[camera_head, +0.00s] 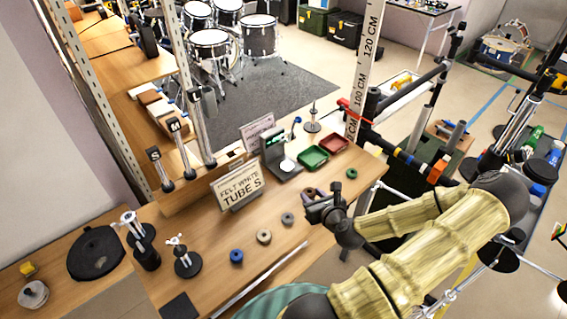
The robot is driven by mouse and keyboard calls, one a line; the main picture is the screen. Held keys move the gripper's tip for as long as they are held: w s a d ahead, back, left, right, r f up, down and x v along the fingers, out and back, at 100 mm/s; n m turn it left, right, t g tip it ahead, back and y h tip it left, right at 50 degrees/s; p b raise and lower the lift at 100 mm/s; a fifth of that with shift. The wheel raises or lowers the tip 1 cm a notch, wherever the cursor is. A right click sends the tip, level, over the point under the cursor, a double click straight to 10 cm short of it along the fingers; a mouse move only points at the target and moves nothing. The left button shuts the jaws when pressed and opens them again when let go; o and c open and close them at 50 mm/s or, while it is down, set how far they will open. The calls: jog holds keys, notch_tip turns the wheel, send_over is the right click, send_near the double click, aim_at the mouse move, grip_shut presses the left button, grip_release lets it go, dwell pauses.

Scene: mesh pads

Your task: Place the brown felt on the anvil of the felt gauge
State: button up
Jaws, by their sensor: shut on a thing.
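My gripper (317,208) is low over the front right part of the wooden table, shut on a small ring that looks like the brown felt (309,192). The fingers and wrist hide part of this felt, and I cannot tell whether it touches the table. The felt gauge (273,146) is a dark upright device with a green lit display, behind and left of my gripper. Its pale round anvil (287,165) looks bare.
A blue felt (236,256), a tan felt (264,237), a grey felt (288,218) and a green felt (351,173) lie on the table (215,283). A sign (238,187) stands left of the gauge. A green tray (313,158) and a red tray (334,144) are right of it.

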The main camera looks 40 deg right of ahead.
jog(key=shift+w+d+f+b, duration=0.15)
jog(key=shift+w+f+b, duration=0.2)
jog(key=shift+b, duration=0.55)
jog(key=shift+w+d+b, duration=0.15)
jog(key=shift+w+b, duration=0.6)
jog(key=shift+b, duration=0.25)
jog(key=p, duration=0.2)
send_over(290, 170)
jog(key=shift+w+r, duration=0.15)
jog(key=shift+r, duration=0.2)
jog(key=shift+f, duration=0.1)
jog(key=shift+f, duration=1.65)
